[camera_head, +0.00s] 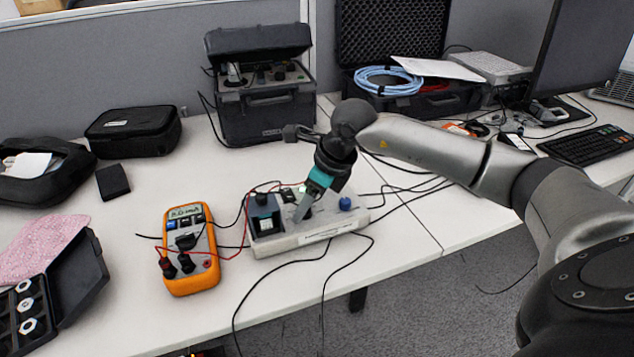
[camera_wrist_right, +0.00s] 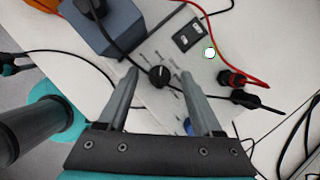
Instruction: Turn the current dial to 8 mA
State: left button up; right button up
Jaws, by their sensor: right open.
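The white control box (camera_head: 290,240) sits on the table in the middle of the head view. Its black dial (camera_wrist_right: 159,76) shows clearly in the right wrist view, with a light pointer mark and printed labels around it that are too small to read. My right gripper (camera_head: 302,217) points down at the box's top; in the wrist view its open fingers (camera_wrist_right: 158,72) stand on either side of the dial, apart from it. In the head view the gripper largely hides the dial. A blue knob (camera_head: 345,203) is at the box's right. My left gripper is not in view.
An orange multimeter (camera_head: 190,250) lies left of the box, joined by red and black leads. Black cables trail around the box and over the table's front edge. A blue-grey block (camera_wrist_right: 108,24) stands on the box beside the dial. A black case (camera_head: 262,105) stands behind.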

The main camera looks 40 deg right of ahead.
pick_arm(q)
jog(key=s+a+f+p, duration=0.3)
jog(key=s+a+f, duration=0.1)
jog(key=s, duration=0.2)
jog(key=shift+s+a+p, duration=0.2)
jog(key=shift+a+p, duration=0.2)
pick_arm(e)
jog(key=v, duration=1.5)
jog(key=shift+a, duration=0.1)
